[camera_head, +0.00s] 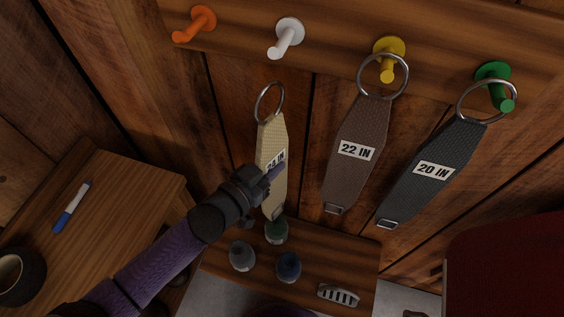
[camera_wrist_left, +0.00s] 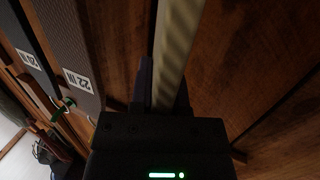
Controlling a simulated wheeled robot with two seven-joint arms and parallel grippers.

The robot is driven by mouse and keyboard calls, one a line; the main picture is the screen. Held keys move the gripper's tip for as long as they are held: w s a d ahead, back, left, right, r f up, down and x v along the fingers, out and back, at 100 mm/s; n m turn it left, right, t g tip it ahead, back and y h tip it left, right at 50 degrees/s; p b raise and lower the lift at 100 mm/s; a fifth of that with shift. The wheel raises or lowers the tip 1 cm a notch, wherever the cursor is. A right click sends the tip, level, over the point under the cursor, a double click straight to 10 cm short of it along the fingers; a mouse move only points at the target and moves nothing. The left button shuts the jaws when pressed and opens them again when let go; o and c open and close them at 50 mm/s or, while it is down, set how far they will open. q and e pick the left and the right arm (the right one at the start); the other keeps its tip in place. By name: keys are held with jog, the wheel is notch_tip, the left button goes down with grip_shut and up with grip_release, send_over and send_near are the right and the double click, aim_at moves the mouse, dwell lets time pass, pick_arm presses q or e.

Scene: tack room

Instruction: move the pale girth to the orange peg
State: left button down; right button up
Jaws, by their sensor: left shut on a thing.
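The pale girth (camera_head: 273,186) hangs upright below the white peg (camera_head: 287,37), its metal ring (camera_head: 268,103) apart from every peg. My left gripper (camera_head: 273,172) is shut on the middle of the pale girth, partly covering its label. The left wrist view shows the pale strap (camera_wrist_left: 177,45) between the fingers (camera_wrist_left: 165,92). The orange peg (camera_head: 193,23) is empty at the upper left, above and left of the ring. My right gripper is not in view.
A brown girth (camera_head: 357,150) hangs on the yellow peg (camera_head: 388,58), and a dark girth (camera_head: 435,165) on the green peg (camera_head: 494,84). Bottles (camera_head: 289,266) and a brush (camera_head: 338,295) stand on a low shelf. A wooden table (camera_head: 110,215) with a marker (camera_head: 71,207) is left.

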pick_arm(q)
jog(key=shift+w+d+f+b, duration=1)
jog(key=shift+w+f+b, duration=0.1)
jog(key=shift+w+f, duration=0.05)
jog(key=c, duration=0.6)
grip_release()
jog(key=r+p+v, duration=0.1)
jog(key=p+v, duration=0.3)
jog(key=v, duration=0.8)
jog(key=s+a+f+n+g+y, duration=0.1)
jog(key=s+a+f+g+y, duration=0.2)
jog(key=f, duration=0.4)
jog(key=s+a+f+n+g+y, duration=0.1)
jog(key=s+a+f+n+y, duration=0.15)
jog(key=s+a+f, duration=0.4)
jog(key=s+a+f+n+g+y, duration=0.15)
jog(key=f+y, duration=0.25)
jog(key=f, duration=0.5)
jog(key=s+f+g, duration=0.3)
jog(key=s, duration=0.7)
jog(key=s+f+g+y, duration=0.1)
jog(key=s+f+g, duration=0.2)
jog(key=s, duration=0.7)
jog(key=shift+s+f+g, duration=0.25)
jog(key=shift+s+g, duration=0.1)
jog(key=shift+g, duration=0.2)
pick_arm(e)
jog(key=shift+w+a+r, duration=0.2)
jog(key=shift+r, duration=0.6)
